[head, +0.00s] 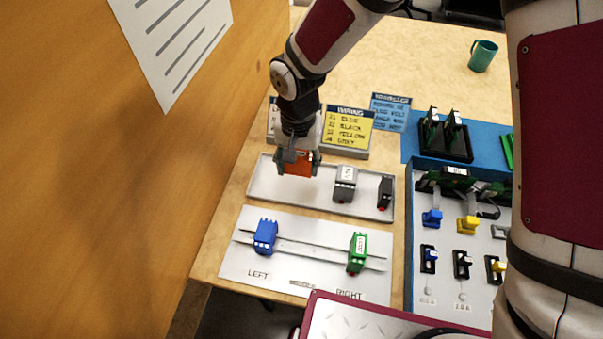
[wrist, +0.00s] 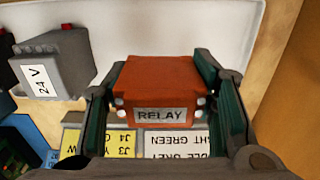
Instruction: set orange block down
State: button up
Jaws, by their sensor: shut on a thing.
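The orange block (head: 298,163) is held between the fingers of my gripper (head: 297,167) over the left part of the white tray (head: 262,190). In the wrist view the orange block (wrist: 158,88) carries a RELAY label and sits between both fingers of my gripper (wrist: 160,100). The tray's pale floor (wrist: 170,25) shows behind it. I cannot tell whether the block's underside touches the tray.
A grey 24 V block (head: 345,184) and a black block (head: 384,193) stand in the tray to the right. In front, a rail board (head: 310,270) holds a blue block (head: 265,236) and a green block (head: 357,252). Sign cards (head: 348,128) stand behind the tray. A wooden wall (head: 130,170) is at left.

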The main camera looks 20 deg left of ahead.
aim_at(298, 183)
jog(key=shift+f, duration=2.1)
jog(key=shift+f, duration=0.15)
jog(key=o, duration=1.2)
notch_tip(298, 183, up, 12)
jog(key=shift+r, duration=0.15)
